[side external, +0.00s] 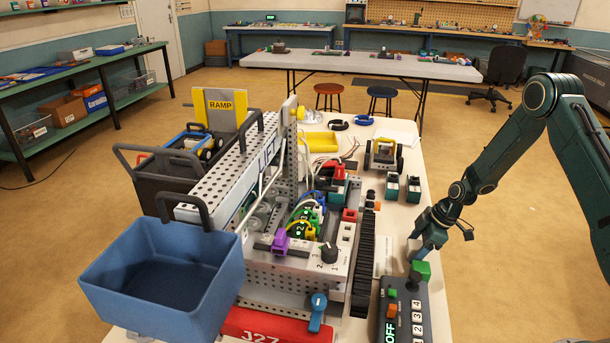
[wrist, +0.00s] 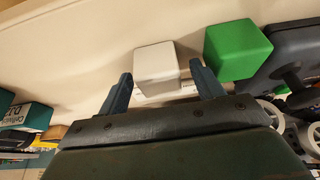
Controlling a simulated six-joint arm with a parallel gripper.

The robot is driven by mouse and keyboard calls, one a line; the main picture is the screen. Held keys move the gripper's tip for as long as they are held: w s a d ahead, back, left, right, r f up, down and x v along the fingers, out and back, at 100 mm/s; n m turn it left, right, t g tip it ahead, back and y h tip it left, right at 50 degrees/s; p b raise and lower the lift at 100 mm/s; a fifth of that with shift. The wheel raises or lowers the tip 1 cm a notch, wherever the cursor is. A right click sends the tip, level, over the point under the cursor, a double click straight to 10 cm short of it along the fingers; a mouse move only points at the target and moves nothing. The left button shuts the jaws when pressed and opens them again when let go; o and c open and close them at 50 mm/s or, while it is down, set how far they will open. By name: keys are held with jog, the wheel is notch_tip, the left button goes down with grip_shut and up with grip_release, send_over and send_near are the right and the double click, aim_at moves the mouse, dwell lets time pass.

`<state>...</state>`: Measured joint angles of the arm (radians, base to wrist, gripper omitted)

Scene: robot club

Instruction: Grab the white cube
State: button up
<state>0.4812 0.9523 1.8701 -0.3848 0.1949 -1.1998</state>
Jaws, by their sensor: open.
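The white cube (wrist: 156,62) shows in the wrist view, just beyond my open gripper (wrist: 161,84). It lies between the lines of the two fingers, with clear space on both sides. The fingers do not appear to touch it. In the side external view my gripper (side external: 425,243) points down, low over the right side of the pale table (side external: 440,295). I cannot make out the white cube in that view; my gripper or the pale tabletop may hide it.
A green block (wrist: 238,50) sits right of the white cube; it also shows beside the control box in the side external view (side external: 421,268). The dark control box (side external: 403,312) stands close by. A black ribbed track (side external: 365,262) and the perforated metal lift (side external: 265,150) fill the table's middle.

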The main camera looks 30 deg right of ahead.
aim_at(417, 245)
dwell(0.4)
jog(key=c, duration=1.1)
jog(key=shift+o, duration=0.2)
jog(key=shift+r, duration=0.15)
notch_tip(417, 245, up, 20)
dwell(0.4)
